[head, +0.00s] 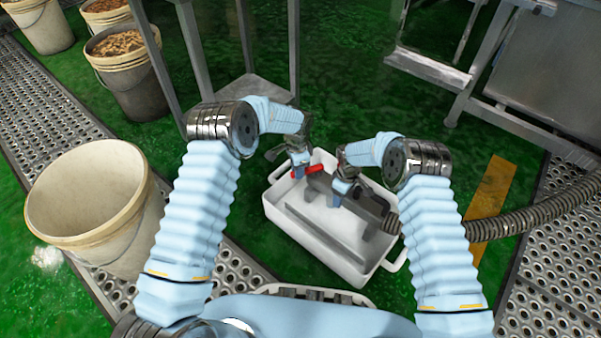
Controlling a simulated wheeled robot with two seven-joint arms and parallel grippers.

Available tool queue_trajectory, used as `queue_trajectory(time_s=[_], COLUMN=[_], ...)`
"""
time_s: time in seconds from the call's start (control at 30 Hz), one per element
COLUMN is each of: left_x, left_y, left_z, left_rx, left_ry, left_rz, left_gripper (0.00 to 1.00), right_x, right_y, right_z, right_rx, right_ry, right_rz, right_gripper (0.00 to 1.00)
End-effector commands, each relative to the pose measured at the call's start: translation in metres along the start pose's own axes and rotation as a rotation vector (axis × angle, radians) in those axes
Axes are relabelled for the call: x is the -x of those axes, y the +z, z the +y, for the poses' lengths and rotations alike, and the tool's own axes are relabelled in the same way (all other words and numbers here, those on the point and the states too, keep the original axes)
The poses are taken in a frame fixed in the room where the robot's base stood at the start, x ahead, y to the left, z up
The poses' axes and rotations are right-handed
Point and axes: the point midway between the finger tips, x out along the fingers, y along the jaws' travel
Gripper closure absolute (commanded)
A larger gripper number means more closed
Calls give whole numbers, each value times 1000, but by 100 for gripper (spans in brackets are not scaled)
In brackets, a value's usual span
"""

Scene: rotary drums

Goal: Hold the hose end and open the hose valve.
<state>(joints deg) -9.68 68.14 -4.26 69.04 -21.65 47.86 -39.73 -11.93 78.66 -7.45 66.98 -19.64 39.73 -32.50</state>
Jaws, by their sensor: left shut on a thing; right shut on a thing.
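The hose end (371,207) is a dark grey fitting above the white tray, joined to a ribbed grey hose (530,215) that runs off to the right. A red valve handle (314,169) shows at the fitting's upper left end. My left gripper (300,170) is shut at the red handle. My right gripper (342,188) is shut on the dark hose fitting, to the right of the handle. The fingertips of both grippers are partly hidden, and the valve's exact angle is hard to tell.
The white tray (311,246) with side handles lies below the hose end. An empty cream bucket (85,190) stands at left, and filled buckets (124,70) stand at upper left. Metal frame legs (197,50) rise behind. Perforated metal walkways (560,290) border the green floor.

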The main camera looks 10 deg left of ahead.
Motion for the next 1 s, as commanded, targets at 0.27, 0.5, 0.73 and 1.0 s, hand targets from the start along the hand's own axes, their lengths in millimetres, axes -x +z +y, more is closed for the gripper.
queue_trajectory(time_s=[0.27, 0.5, 0.73, 1.0], left_x=[-1, -1, -1, -1], left_y=[-3, -9, -19, -30], left_z=[-20, -36, -49, -59], left_rx=[-259, -486, -697, -892], left_ry=[-2, -2, -3, -3], left_rz=[1, 1, 1, 1], left_gripper=[100, 100, 100, 100], right_x=[-4, -4, -4, -4], right_y=[2, 2, 2, 2], right_z=[-1, -1, -1, -2], right_rx=[1, 2, 2, 3], right_ry=[-2, -2, -3, -3], right_rz=[-3, -3, -4, -4], right_gripper=[100, 100, 100, 100])
